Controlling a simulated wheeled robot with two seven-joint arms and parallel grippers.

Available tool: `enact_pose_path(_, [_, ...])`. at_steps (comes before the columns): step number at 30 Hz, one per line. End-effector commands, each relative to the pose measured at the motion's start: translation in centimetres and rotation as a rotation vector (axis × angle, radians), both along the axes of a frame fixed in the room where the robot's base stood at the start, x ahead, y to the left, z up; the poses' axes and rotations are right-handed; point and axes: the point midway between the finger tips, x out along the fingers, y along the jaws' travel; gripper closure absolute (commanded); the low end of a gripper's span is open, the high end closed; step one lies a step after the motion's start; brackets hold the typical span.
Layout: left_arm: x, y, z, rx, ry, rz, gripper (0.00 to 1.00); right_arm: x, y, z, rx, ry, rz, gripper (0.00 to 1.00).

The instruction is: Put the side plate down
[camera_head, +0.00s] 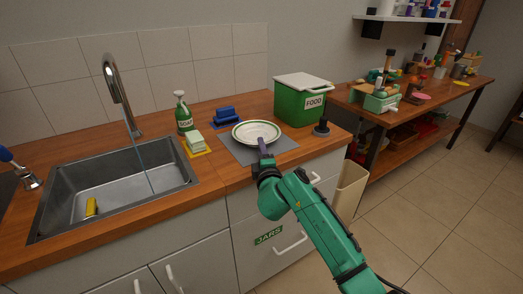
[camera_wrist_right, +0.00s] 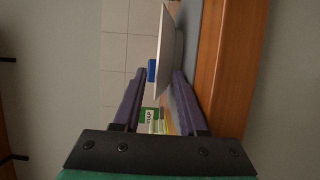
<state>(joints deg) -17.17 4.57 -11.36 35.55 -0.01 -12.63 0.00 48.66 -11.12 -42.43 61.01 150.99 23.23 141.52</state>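The side plate (camera_head: 257,132), white with a green ring, lies flat over the grey mat (camera_head: 281,142) on the wooden counter. My right gripper (camera_head: 263,146) reaches in from the front and is at the plate's near rim. In the right wrist view the plate (camera_wrist_right: 166,50) shows nearly edge-on. Its near rim lies between the two purple fingers (camera_wrist_right: 159,75), which stand apart with space beside the rim. Whether a finger touches the plate I cannot tell. My left gripper does not show.
A green FOOD bin (camera_head: 299,104) stands behind the plate, with a black knobbed object (camera_head: 321,128) to its right. The sink (camera_head: 120,182) is farther left.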

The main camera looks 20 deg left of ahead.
Motion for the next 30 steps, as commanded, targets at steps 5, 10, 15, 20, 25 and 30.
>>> enact_pose_path(5, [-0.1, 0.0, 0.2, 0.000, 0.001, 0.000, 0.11, 0.0, 0.0, 0.2, -0.001, 0.000, -0.001, 0.58])
enact_pose_path(10, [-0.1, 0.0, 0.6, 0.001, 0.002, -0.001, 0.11, -1.0, -0.5, 0.2, 0.003, 0.004, -0.001, 0.58])
enact_pose_path(15, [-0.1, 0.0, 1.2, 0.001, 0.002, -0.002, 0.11, -3.1, -1.5, 0.2, 0.001, 0.004, 0.000, 0.58])
enact_pose_path(20, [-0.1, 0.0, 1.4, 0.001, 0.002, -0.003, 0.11, -5.4, -2.6, 0.2, 0.001, 0.004, -0.001, 0.58])
enact_pose_path(25, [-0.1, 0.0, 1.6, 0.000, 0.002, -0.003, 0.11, -8.2, -4.0, 0.1, 0.002, 0.003, -0.001, 0.58])
enact_pose_path(30, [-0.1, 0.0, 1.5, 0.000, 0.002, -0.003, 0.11, -10.3, -4.9, 0.2, 0.000, 0.001, -0.001, 0.58])
